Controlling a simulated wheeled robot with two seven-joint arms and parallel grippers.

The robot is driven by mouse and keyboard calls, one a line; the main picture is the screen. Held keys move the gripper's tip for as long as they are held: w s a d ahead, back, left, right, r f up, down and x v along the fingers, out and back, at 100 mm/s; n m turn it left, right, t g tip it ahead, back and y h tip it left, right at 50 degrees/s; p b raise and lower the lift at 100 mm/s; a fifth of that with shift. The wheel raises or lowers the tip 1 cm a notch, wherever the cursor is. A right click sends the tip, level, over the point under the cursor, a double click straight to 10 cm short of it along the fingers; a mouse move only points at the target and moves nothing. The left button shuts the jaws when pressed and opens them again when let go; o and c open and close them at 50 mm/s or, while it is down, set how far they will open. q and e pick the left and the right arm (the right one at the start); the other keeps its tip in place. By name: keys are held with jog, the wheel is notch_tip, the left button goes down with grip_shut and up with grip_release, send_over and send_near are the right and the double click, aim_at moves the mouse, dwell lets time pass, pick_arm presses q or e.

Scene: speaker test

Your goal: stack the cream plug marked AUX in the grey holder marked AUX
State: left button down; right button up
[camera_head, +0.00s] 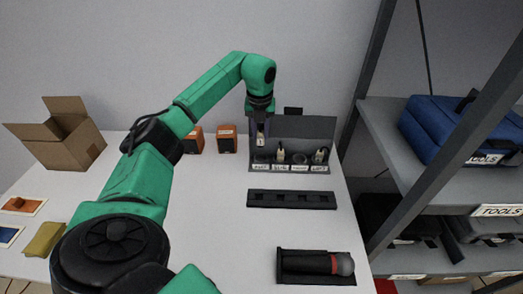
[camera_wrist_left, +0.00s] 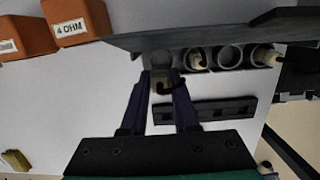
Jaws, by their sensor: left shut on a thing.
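My left gripper (camera_head: 260,127) is shut on a cream plug (camera_head: 261,140), pointing down in front of the grey holder's (camera_head: 310,128) left end. In the left wrist view the plug (camera_wrist_left: 161,86) sits between the two fingers (camera_wrist_left: 161,76), with a dark part across it. The holder has a row of round sockets, each with a white label below; the lettering is too small to read surely. Two other cream plugs stand in it, one (camera_head: 281,153) left of the middle and one (camera_head: 320,155) at the right end. Whether the held plug touches its socket I cannot tell. My right gripper is out of view.
A black slotted strip (camera_head: 291,199) lies in front of the holder. A microphone (camera_head: 342,264) lies in a black tray nearer me. Two orange boxes (camera_head: 227,139) stand left of the holder, and an open carton (camera_head: 66,135) farther left. Shelves (camera_head: 385,127) flank the table's right.

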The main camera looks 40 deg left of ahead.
aim_at(261, 147)
pick_arm(q)
notch_tip(261, 147, down, 5)
jog(key=shift+r, duration=0.1)
notch_tip(261, 147, down, 2)
jog(key=shift+f, duration=0.1)
jog(key=shift+w+f, duration=0.1)
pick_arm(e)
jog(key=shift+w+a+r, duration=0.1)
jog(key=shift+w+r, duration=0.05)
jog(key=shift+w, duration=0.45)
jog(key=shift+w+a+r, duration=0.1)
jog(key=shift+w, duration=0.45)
pick_arm(q)
jog(key=shift+f, duration=0.25)
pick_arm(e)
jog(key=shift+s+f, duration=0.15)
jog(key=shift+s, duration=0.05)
pick_arm(q)
jog(key=c, duration=0.7)
grip_release()
jog(key=shift+o, duration=0.2)
jog(key=shift+r, duration=0.1)
